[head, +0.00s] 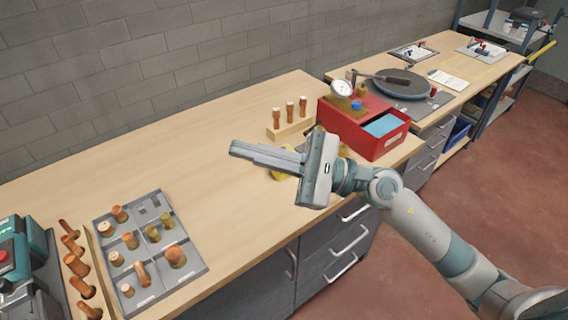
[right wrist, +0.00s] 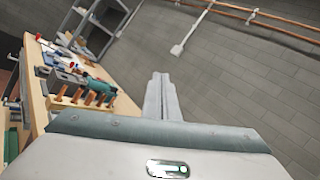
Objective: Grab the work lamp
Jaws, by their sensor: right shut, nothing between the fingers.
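My right gripper (head: 236,150) reaches in from the right over the workbench, with its fingers together and pointing left. Nothing is between them. In the right wrist view the closed fingers (right wrist: 160,88) point away toward the wall. A yellow thing (head: 284,177) shows just behind and below the right gripper in the head view, mostly hidden by it. I cannot tell whether it is the work lamp. No other clear work lamp shows in either view. My left gripper is not in view.
A red box (head: 372,141) with a gauge stands right of my gripper, near a wooden block (head: 290,132) with copper pieces. A grey tray (head: 186,268) of copper fittings lies at the left front. The bench between is clear. A brick wall runs behind.

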